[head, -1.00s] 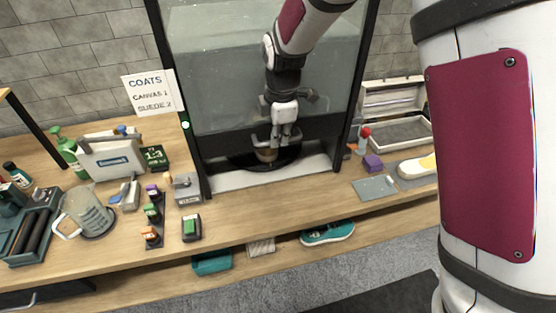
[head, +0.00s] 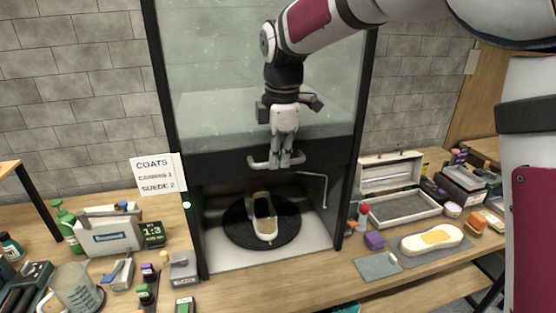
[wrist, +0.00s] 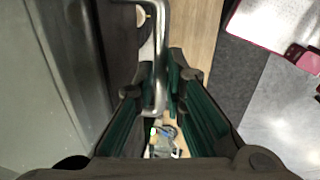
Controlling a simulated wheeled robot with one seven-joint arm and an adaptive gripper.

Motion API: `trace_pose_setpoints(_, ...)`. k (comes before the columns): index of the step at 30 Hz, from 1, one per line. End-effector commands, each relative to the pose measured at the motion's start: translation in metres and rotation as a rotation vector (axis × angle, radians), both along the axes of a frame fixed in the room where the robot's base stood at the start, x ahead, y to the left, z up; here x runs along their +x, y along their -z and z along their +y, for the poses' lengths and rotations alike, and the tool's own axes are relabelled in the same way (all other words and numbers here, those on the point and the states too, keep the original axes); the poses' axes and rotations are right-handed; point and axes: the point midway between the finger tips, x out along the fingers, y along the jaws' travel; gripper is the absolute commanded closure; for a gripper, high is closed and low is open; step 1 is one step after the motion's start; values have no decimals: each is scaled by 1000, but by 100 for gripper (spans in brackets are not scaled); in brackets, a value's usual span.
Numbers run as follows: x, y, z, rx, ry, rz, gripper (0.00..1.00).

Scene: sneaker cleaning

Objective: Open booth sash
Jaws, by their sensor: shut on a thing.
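The booth sash (head: 210,164) is a glass panel with a dark bottom rail, and it stands raised partway up the booth frame. Its light grey bar handle (head: 258,165) is on the front of the rail. My gripper (head: 280,162) is shut on this handle, pointing down. In the wrist view the handle (wrist: 160,70) passes between the fingers of my gripper (wrist: 163,95). Below the sash, the booth opening shows a cream and dark shoe (head: 264,222) on a round black turntable (head: 236,232).
On the right are an open box (head: 405,208), a purple block (head: 374,240) and a cream sole-shaped item (head: 430,239). A thin bent rod (head: 322,188) is inside the booth.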

Motion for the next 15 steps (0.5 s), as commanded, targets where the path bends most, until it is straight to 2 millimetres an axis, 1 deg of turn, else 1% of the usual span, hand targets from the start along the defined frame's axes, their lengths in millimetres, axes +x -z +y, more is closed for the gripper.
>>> trace_pose_setpoints(5,0,0,1,2,1,0,100)
trace_pose_setpoints(6,0,0,1,2,1,0,86)
trace_pose_setpoints(8,0,0,1,2,1,0,73)
trace_pose_setpoints(9,0,0,1,2,0,0,69)
trace_pose_setpoints(15,0,0,1,1,0,0,69)
